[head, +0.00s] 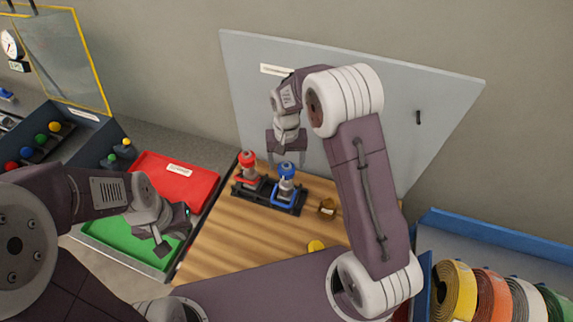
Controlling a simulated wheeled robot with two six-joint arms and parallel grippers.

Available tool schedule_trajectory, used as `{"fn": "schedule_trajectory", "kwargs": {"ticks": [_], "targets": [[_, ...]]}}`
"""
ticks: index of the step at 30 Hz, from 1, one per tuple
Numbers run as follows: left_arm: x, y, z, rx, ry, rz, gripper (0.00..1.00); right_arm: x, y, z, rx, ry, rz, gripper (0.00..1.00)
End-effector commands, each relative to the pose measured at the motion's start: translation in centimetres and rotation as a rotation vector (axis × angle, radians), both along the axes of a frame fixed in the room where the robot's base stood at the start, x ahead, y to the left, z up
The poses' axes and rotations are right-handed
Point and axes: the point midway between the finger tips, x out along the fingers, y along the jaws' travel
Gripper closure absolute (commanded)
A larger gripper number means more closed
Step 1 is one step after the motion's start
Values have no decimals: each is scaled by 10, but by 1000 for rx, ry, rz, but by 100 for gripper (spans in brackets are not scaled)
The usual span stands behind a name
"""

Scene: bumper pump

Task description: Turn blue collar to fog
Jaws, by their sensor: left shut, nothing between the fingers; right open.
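A pump with a blue collar (287,170) stands upright in a dark rack (268,196) on the wooden work surface. A pump with a red top (247,160) stands in the same rack to its left. My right gripper (283,154) is open, above and very close to the blue top; I cannot tell whether it touches it. Any markings on the blue collar are too small to read. My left gripper (168,243) is shut and empty over the green tray (119,250) at the left.
A red tray (200,185) lies behind the green tray. A small brass-coloured piece (327,207) and a yellow disc (316,246) lie on the wood. A grey panel (440,90) stands behind. Coiled straps (455,290) fill a bin at the right.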

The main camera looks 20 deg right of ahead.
Motion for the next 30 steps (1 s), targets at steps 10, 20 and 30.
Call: {"fn": "schedule_trajectory", "kwargs": {"ticks": [10, 20, 30], "targets": [[0, 0, 9, 0, 0, 0, 100, 0, 0, -30, 0, 0, 0, 28], [0, 0, 9, 0, 0, 0, 100, 0, 0, -30, 0, -1, 0, 78], [0, 0, 9, 0, 0, 0, 100, 0, 0, -30, 1, -2, 42, 90]]}}
